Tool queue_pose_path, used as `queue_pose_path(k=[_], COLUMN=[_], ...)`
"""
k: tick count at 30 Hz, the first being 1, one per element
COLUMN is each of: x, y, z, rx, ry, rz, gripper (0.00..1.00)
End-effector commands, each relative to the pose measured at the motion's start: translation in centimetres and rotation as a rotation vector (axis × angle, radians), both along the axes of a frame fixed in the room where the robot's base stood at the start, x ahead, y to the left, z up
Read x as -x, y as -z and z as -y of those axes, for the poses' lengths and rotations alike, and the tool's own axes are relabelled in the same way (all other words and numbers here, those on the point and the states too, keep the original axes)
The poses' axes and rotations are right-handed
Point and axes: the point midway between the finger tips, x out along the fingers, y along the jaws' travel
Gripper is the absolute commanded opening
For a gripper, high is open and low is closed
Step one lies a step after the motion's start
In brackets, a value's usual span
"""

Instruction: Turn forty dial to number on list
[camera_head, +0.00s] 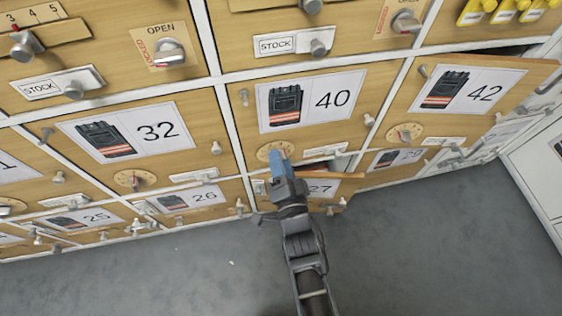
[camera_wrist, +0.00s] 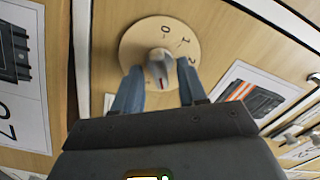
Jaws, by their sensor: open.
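The forty dial, a round tan disc (camera_head: 266,150), sits low on the wooden front labelled 40 (camera_head: 333,98). In the wrist view, the dial (camera_wrist: 135,45) shows the numbers 0, 1 and 2 near its rim. Its grey knob (camera_wrist: 158,66) has a red mark at its lower end; which number it points at is unclear. My gripper (camera_head: 277,152) is at the dial and partly hides it in the head view. In the wrist view, the blue fingers of my gripper (camera_wrist: 157,92) stand apart, one each side of the knob's lower end; contact cannot be told. No list is readable.
Similar dials sit below label 32 (camera_head: 134,180) and label 42 (camera_head: 404,134). The front labelled 27 (camera_head: 345,176) stands out slightly below my gripper. The 42 front (camera_head: 520,75) also stands ajar. Grey floor (camera_head: 420,250) is clear in front.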

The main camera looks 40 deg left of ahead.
Motion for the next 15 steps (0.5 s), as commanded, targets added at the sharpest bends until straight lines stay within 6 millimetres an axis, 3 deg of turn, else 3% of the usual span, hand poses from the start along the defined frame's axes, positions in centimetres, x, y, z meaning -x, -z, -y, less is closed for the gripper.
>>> queue_pose_path(k=[5, 15], x=[0.4, 3.9], y=[-0.1, -0.2], z=[0.6, 4.6], rx=[0.001, 0.001], ry=[0.001, 0.001], rz=[-0.001, -0.001], gripper=[0.41, 0.41])
